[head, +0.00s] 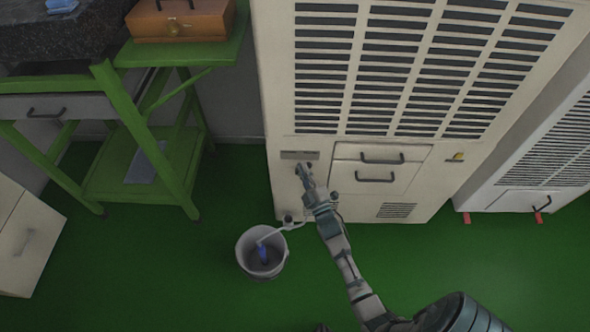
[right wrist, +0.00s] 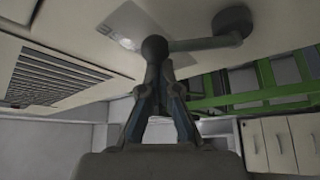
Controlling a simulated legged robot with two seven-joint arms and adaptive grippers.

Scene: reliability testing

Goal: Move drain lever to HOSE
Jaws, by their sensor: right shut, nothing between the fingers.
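The drain lever (right wrist: 200,43) shows in the right wrist view as a grey bar running from a round hub (right wrist: 232,24) to a dark ball knob (right wrist: 155,47). A pale label plate (right wrist: 128,28) lies behind it; its text is unreadable. The plate (head: 299,155) also shows low on the cream cabinet (head: 275,120) in the head view. My right gripper (head: 302,170) is at the cabinet front just below the plate. In the right wrist view its fingertips (right wrist: 155,70) are shut and empty, right at the knob; I cannot tell whether they touch. My left gripper is out of view.
A white hose (head: 275,232) runs from the cabinet's lower front into a grey bucket (head: 241,254) on the green floor. A green workbench (head: 140,165) stands left, a second white unit (head: 500,200) right.

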